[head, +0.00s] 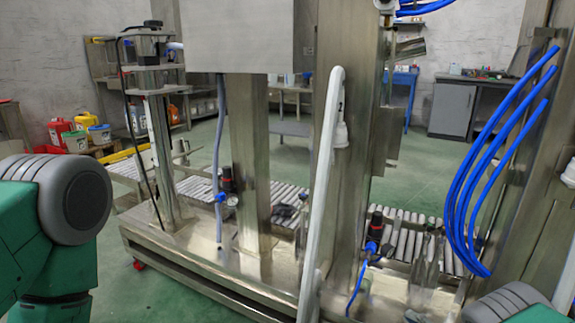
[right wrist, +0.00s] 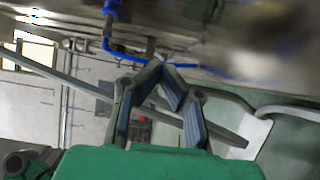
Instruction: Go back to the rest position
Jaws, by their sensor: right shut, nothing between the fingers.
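My right gripper (right wrist: 165,80) shows in the right wrist view, with its two dark, blue-padded fingers bent together at the tips and nothing held between them. It is close to a steel machine frame, with a blue hose (right wrist: 135,55) passing behind the fingers. In the head view, part of my right arm shows at the bottom right edge, and the gripper is hard to tell from the metal parts of the machine. My left arm's green and grey links fill the left edge of the head view. My left gripper is not in view.
A steel machine (head: 250,160) with a roller conveyor (head: 405,230) stands close in front. Blue hoses (head: 500,150) loop down at the right, and a white curved bar (head: 325,180) rises in the middle. Green floor (head: 420,165) is open behind. Coloured containers (head: 75,138) stand at the back left.

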